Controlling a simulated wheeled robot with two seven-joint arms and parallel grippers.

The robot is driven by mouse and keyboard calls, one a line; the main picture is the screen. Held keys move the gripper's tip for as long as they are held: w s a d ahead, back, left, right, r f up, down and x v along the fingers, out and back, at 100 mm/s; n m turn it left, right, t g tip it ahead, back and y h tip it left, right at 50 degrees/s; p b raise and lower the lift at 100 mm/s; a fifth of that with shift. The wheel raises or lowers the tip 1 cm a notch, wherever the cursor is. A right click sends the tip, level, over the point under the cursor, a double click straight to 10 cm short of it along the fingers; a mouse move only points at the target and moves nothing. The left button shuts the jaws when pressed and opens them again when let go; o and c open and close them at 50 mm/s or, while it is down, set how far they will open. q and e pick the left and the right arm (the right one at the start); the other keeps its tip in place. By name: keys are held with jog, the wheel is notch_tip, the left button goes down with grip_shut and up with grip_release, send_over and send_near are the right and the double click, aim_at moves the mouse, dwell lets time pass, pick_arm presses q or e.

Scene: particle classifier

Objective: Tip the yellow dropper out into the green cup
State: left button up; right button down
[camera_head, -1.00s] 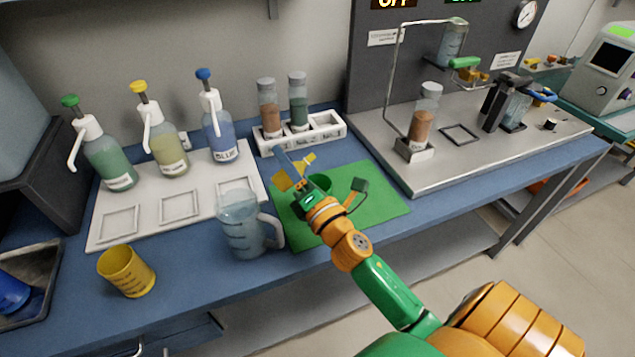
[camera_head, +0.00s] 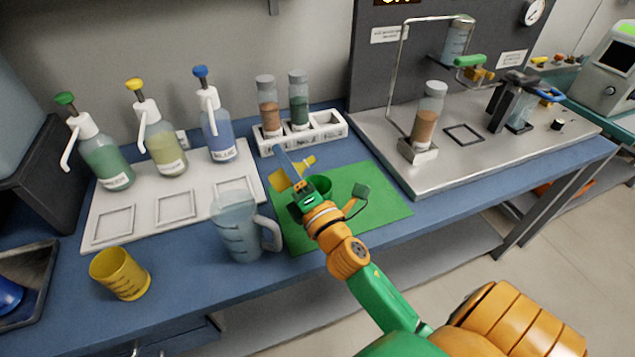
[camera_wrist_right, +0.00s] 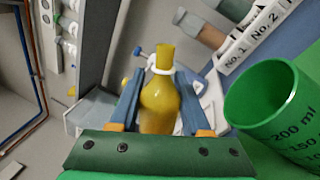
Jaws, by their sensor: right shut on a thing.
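My right gripper (camera_head: 290,172) is shut on the yellow dropper (camera_head: 279,181), above the green mat (camera_head: 380,208). In the head view the dropper is tilted, its narrow end pointing up and to the right. The right wrist view shows the dropper (camera_wrist_right: 159,108) between the two blue fingers. The green cup (camera_head: 322,186) stands on the mat, partly hidden by my gripper in the head view. In the right wrist view the cup (camera_wrist_right: 262,100) is just right of the dropper, apart from it, its open mouth visible. My left gripper is not in view.
A clear jug (camera_head: 236,228) stands left of the mat and a yellow cup (camera_head: 120,274) at the front left. Pump bottles stand on a white board (camera_head: 145,212). A white rack (camera_head: 325,135) with two vials is behind the mat. A metal plate (camera_head: 465,165) lies to the right.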

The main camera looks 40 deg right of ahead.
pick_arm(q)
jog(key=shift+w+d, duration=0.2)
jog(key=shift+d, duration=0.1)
pick_arm(e)
jog(key=shift+d+m, duration=0.1)
jog(key=shift+m, duration=0.2)
jog(key=shift+r, duration=0.15)
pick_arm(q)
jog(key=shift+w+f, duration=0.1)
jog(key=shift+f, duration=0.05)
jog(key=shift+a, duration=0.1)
pick_arm(e)
jog(key=shift+m, duration=0.5)
pick_arm(q)
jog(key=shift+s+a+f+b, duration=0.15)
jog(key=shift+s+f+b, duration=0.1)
jog(key=shift+b, duration=0.1)
pick_arm(e)
jog(key=shift+h, duration=0.4)
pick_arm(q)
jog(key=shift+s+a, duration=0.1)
pick_arm(e)
jog(key=shift+w+f+m, duration=0.1)
jog(key=shift+f+m, duration=0.15)
jog(key=shift+m, duration=0.15)
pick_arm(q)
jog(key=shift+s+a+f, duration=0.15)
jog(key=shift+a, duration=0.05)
